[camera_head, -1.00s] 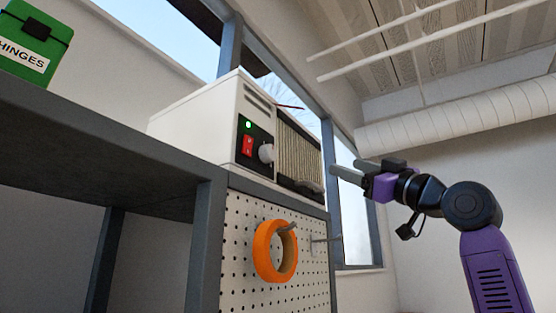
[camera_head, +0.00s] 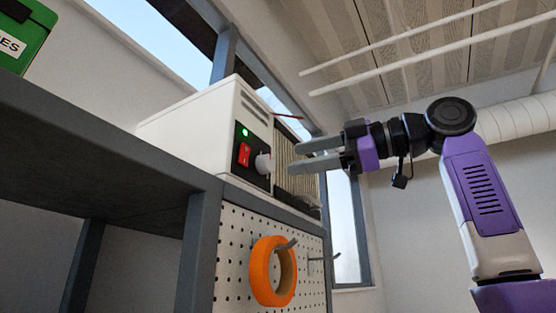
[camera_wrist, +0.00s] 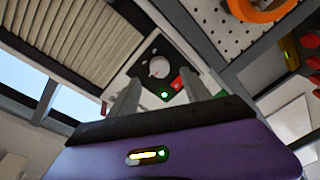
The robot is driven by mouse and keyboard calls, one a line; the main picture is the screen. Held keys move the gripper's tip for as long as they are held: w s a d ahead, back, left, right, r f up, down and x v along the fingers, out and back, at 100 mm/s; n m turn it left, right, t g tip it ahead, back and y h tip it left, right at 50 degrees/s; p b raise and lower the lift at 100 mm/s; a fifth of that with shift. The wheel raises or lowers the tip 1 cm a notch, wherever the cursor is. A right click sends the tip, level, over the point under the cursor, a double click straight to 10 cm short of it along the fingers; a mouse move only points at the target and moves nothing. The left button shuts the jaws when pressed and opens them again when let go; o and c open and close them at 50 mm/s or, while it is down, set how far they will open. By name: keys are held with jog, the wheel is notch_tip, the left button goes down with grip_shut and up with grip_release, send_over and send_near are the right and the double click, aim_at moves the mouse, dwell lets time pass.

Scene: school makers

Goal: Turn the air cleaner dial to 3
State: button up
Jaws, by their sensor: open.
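The air cleaner (camera_head: 190,132) is a white box with a pleated filter on its front, standing on top of the grey shelf unit. Its black panel carries a lit green lamp, a red switch (camera_head: 244,154) and a white round dial (camera_head: 263,164). The dial's numbers are too small to read. My gripper (camera_head: 290,157) is open and empty, to the right of the dial in the head view, its fingers pointing at it and apart from it.
An orange tape roll (camera_head: 272,271) hangs on a hook of the white pegboard (camera_head: 232,245) below the air cleaner. A green box (camera_head: 22,35) stands at the far left. The air between my gripper and the panel looks clear.

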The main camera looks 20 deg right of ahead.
aim_at(271, 164)
jog(key=p+x, duration=0.1)
jog(key=x, duration=0.4)
jog(key=shift+w+a+p, duration=0.3)
jog(key=shift+c, duration=0.2)
grip_shut()
